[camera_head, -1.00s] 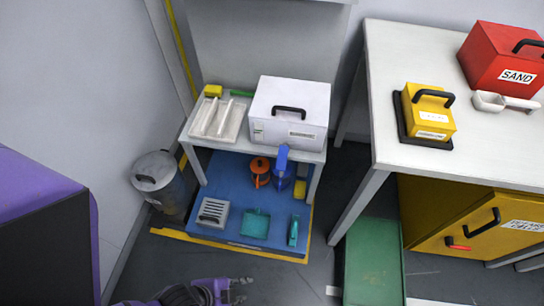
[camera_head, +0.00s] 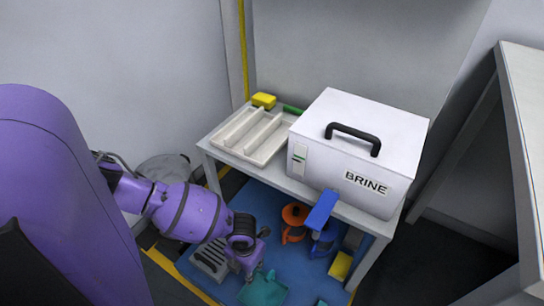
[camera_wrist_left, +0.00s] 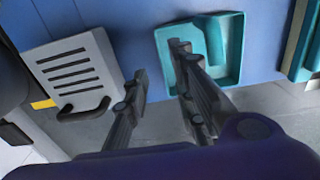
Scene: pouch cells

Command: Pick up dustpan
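The teal dustpan (camera_head: 262,291) lies on the blue lower shelf mat, partly hidden by my left gripper in the head view. In the left wrist view the dustpan (camera_wrist_left: 232,65) is a shallow teal tray with a raised handle-like part. My left gripper (camera_head: 254,275) reaches down over the shelf beside it. My right gripper is not in view.
A grey slotted item (camera_wrist_left: 75,70) lies left of the dustpan, and a teal item (camera_wrist_left: 308,45) lies right. Orange (camera_head: 295,222) and blue (camera_head: 322,225) containers stand deeper on the shelf. The white BRINE box (camera_head: 355,150) and a divided tray (camera_head: 252,136) stand on the tabletop above.

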